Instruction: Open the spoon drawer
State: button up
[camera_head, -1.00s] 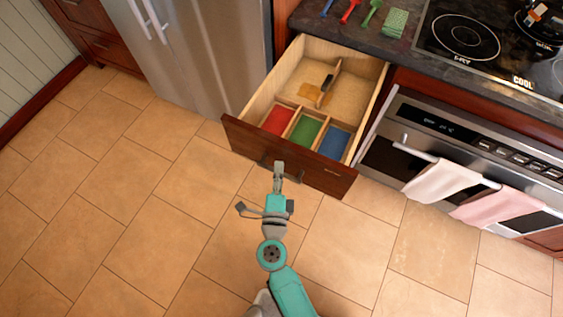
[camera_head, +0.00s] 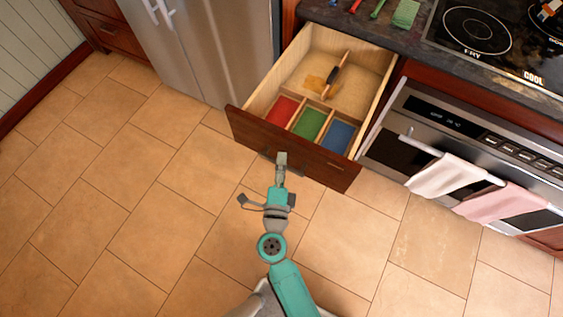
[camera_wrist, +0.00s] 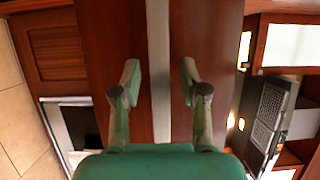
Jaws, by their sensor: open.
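The wooden drawer (camera_head: 303,150) stands pulled well out below the counter in the head view. Its front bins are red (camera_head: 283,109), green (camera_head: 310,122) and blue (camera_head: 338,135). A small dark object (camera_head: 334,75) lies by a divider behind them; I cannot tell whether it is a spoon. My gripper (camera_head: 282,159) is at the drawer's front, by its handle. In the wrist view, the grey handle bar (camera_wrist: 158,40) runs between the two spread fingers of my gripper (camera_wrist: 159,85), with a gap on both sides.
An oven (camera_head: 460,150) with two towels on its bar stands right of the drawer. A steel fridge (camera_head: 215,50) is to the left. The dark counter (camera_head: 405,35) above holds a green block (camera_head: 406,13) and a cooktop (camera_head: 490,40). The tiled floor (camera_head: 130,200) is clear.

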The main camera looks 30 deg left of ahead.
jog(key=v, duration=0.7)
jog(key=shift+s, duration=0.2)
jog(key=s+d+n+t+h, duration=0.15)
jog(key=d+n, duration=0.25)
jog(key=d, duration=1.4)
jog(key=s+d+r+n+g+h, duration=0.1)
jog(key=s+d+r+n+h, duration=0.1)
jog(key=s+d+r+n, duration=0.2)
jog(key=s+d+r+n+g+h, duration=0.2)
jog(key=s+d+r+n, duration=0.3)
jog(key=s+d, duration=0.5)
jog(key=s+r+h, duration=0.1)
jog(key=s, duration=0.3)
jog(key=shift+s+n, duration=0.3)
